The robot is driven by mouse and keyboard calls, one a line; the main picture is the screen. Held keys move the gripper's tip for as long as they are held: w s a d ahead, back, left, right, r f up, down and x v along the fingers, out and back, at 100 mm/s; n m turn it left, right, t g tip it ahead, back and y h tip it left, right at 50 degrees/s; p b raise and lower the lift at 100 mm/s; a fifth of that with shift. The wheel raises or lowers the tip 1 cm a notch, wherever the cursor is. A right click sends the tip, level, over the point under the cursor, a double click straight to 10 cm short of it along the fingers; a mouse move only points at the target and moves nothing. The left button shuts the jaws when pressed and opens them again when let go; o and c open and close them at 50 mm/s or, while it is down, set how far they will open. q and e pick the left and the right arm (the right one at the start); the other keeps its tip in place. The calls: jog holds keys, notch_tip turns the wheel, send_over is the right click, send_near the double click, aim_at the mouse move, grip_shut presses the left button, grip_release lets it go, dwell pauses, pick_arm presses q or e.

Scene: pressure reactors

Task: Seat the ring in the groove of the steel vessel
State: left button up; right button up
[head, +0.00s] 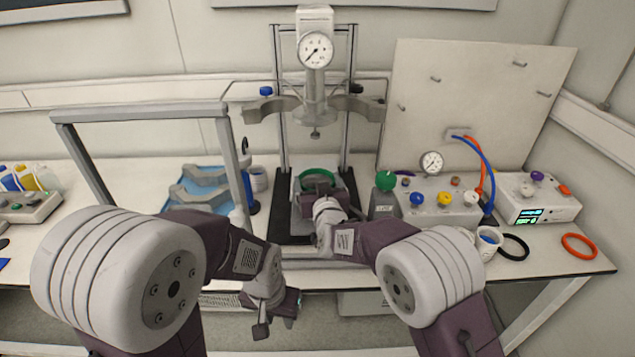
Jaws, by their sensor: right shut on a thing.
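A green ring (318,173) is at the press in the middle of the table, at the top of the steel vessel (297,189). My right gripper (317,182) is shut on the green ring from the near side. The gripper and wrist hide the ring's near part and much of the vessel, including its groove. I cannot tell whether the ring touches the vessel. My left gripper (275,328) hangs low in front of the table edge, empty, with its fingers apart.
The press head with a gauge (316,50) hangs above the vessel between two posts. A grey frame (140,112) stands left, near a blue tray (205,178). A control box (430,200), a white cup (487,242), a black ring (514,247) and an orange ring (579,246) are right.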

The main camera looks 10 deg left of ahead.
jog(key=shift+f, duration=0.25)
dwell(0.5)
jog(key=o, duration=1.1)
jog(key=shift+o, duration=0.2)
jog(key=b+v, duration=0.1)
jog(key=v, duration=0.8)
jog(key=shift+s, duration=0.1)
